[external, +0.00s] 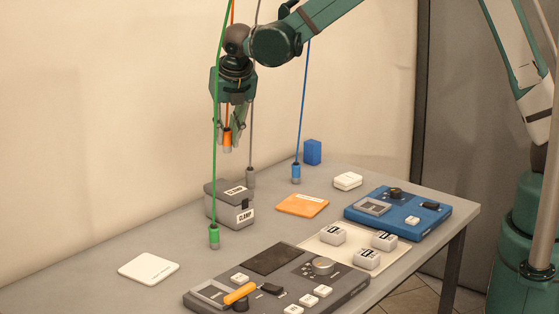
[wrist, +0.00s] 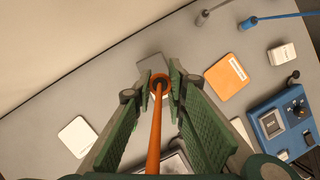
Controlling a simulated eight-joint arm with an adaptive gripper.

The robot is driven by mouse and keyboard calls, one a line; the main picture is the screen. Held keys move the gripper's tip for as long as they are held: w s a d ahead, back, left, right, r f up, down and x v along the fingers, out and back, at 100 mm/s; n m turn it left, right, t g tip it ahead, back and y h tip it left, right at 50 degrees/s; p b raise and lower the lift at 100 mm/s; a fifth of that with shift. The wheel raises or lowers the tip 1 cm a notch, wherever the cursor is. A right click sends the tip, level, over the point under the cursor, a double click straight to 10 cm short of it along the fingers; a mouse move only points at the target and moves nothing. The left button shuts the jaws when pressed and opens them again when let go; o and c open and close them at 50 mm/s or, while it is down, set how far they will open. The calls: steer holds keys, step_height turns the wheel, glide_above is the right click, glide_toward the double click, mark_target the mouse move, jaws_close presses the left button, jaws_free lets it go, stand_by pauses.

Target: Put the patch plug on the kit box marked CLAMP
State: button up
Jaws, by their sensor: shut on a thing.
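The grey kit box marked CLAMP (external: 229,208) stands on the table, its label on the lid and side. In the wrist view, a grey shape behind the plug (wrist: 150,62) appears to be its lid, partly hidden. My gripper (external: 229,134) is shut on the orange patch plug (external: 227,139), which hangs upright with its grey tip down, above the box and apart from it. In the wrist view, the orange plug (wrist: 160,83) sits between my fingertips (wrist: 158,88), its orange cable running toward the camera.
Green (external: 214,237), grey (external: 250,178) and blue (external: 296,173) plugs hang on cables near the box. An orange card (external: 303,205), white card (external: 149,267), blue block (external: 312,152), blue console (external: 398,213) and dark console (external: 277,285) lie around. Bare table surrounds the white card.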

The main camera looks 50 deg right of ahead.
mark_target(228, 149)
steer(key=shift+f, duration=0.1)
stand_by(0.3)
steer(key=shift+f, duration=3)
steer(key=shift+f, duration=0.1)
steer(key=shift+f+p, duration=0.3)
steer(key=shift+f, duration=1.5)
steer(key=shift+f, duration=0.2)
steer(key=o, duration=0.9)
steer(key=shift+r, duration=0.25)
steer(key=shift+v, duration=5.95)
